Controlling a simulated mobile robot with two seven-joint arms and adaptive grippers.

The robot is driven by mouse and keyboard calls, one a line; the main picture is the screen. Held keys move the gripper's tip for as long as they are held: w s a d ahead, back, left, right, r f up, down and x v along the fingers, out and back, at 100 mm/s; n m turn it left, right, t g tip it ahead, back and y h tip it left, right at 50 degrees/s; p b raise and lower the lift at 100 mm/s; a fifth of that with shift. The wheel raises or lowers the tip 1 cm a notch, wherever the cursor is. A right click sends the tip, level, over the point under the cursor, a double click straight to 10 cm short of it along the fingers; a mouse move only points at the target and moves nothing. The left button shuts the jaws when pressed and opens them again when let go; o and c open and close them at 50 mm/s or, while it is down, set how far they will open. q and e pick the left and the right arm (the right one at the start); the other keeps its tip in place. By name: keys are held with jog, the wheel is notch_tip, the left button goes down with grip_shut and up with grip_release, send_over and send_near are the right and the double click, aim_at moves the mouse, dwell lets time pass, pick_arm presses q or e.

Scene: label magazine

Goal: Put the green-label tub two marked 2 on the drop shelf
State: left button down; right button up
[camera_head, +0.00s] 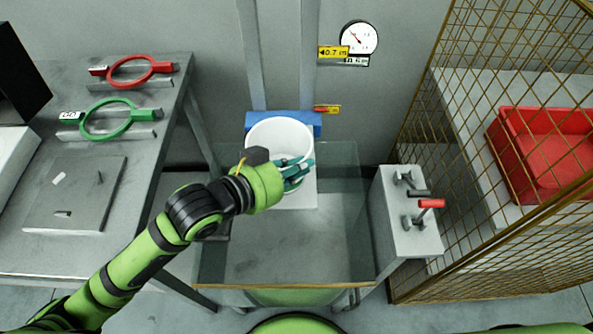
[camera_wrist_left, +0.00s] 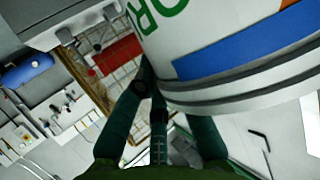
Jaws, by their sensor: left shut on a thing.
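A white, open-topped tub (camera_head: 280,135) stands in the middle of the head view, in front of a blue bracket (camera_head: 255,120) and over a white plate (camera_head: 302,198). My left gripper (camera_head: 296,172) is shut on the tub at its front right side. In the left wrist view the tub (camera_wrist_left: 205,45) fills the upper right, with green lettering, a blue band and an orange patch. The left gripper's dark green fingers (camera_wrist_left: 165,95) reach up to its rim. I cannot read a number 2 on it. I cannot tell which surface is the drop shelf. My right gripper is not in view.
A bench (camera_head: 140,185) at left holds a red ring tool (camera_head: 130,72) and a green ring tool (camera_head: 108,119). A glass-sided enclosure surrounds the plate. A grey box with a red-handled valve (camera_head: 430,204) and a mesh cage (camera_head: 440,215) stand at right. A red bin (camera_head: 520,165) sits behind the mesh.

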pick_arm(q)
jog(key=w, duration=0.1)
jog(key=w+f, duration=0.1)
jog(key=w, duration=0.1)
jog(key=shift+w+a+f, duration=0.15)
jog(key=shift+f, duration=0.2)
notch_tip(320, 180, down, 3)
jog(key=shift+p, duration=0.45)
jog(key=shift+f, duration=0.55)
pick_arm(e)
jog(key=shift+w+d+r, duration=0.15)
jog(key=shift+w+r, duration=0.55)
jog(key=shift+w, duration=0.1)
pick_arm(q)
jog(key=c, duration=1.7)
grip_release()
jog(key=shift+f, duration=0.2)
jog(key=o, duration=0.4)
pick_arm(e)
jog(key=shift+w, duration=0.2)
